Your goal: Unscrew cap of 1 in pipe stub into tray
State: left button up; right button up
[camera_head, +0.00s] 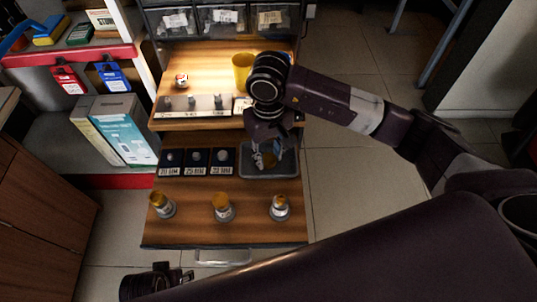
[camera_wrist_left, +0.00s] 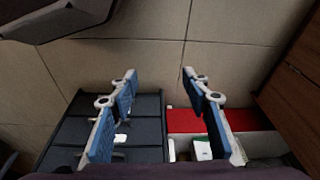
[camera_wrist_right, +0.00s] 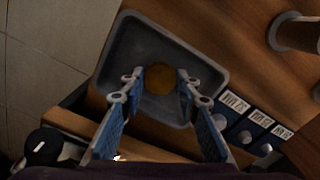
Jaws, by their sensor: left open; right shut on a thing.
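My right gripper (camera_head: 266,160) is over the dark grey tray (camera_head: 284,174) on the bench's right side. It is shut on a round brass-coloured cap (camera_wrist_right: 160,78), which the right wrist view shows between its fingertips, over the tray's floor. Whether the cap touches the tray is unclear. Three pipe stubs stand upright in a front row. My left gripper (camera_wrist_left: 159,78) is open and empty, above the floor away from the stubs.
Several dark labelled plates (camera_head: 196,161) lie left of the tray. Drawer bins (camera_head: 222,18) stand at the back. Bare wood lies between plates and stubs.

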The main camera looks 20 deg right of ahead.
jog(key=o, duration=1.3)
